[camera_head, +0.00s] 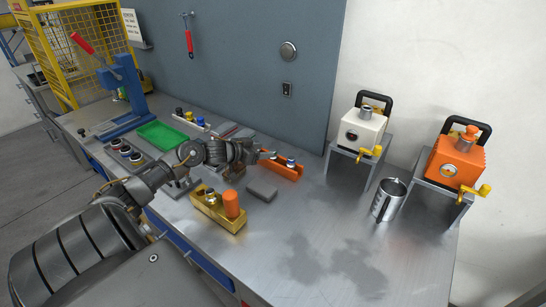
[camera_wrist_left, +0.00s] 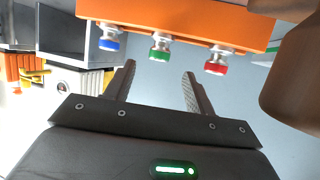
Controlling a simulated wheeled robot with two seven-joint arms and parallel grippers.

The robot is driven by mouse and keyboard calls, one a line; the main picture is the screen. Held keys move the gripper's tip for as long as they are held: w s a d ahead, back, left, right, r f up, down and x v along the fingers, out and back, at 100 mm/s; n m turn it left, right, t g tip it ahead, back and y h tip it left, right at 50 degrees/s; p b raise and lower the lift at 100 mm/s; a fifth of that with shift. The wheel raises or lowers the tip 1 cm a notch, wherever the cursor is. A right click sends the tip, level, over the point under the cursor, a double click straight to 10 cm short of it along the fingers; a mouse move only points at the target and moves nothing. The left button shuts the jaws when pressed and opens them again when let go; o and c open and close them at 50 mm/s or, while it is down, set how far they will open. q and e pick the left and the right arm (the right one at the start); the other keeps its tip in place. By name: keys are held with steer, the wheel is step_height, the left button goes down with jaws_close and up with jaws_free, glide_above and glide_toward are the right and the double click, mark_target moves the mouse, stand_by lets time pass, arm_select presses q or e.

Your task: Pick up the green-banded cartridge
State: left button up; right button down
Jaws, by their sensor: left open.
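The green-banded cartridge (camera_wrist_left: 160,47) stands in an orange rack (camera_wrist_left: 185,28) in the left wrist view, which shows the rack upside down. It is the middle one, between a blue-banded cartridge (camera_wrist_left: 109,40) and a red-banded cartridge (camera_wrist_left: 217,62). My left gripper (camera_wrist_left: 160,75) is open and empty, its two fingers pointing at the rack with the green band lined up between them but apart from it. In the head view my left gripper (camera_head: 264,153) is beside the orange rack (camera_head: 287,174) and hides part of it; the blue-banded cartridge (camera_head: 291,162) shows there.
A grey block (camera_head: 262,190) and a gold fixture with an orange cylinder (camera_head: 218,217) stand in front of the rack. A green tray (camera_head: 161,136) lies at the left. A metal cup (camera_head: 388,200) and white (camera_head: 361,132) and orange (camera_head: 458,162) machines stand right.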

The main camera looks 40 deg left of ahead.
mark_target(274, 150)
arm_select(q)
steer(key=shift+x, duration=1.2)
steer(key=shift+w+d+f+p, duration=0.1)
steer(key=shift+w+p, duration=0.2)
steer(key=shift+w, duration=0.15)
steer(key=x, duration=0.4)
steer(key=shift+f+p, duration=0.2)
steer(key=shift+p, duration=0.2)
steer(key=c, duration=1.1)
steer(key=shift+o, duration=0.2)
steer(key=shift+r, duration=0.1)
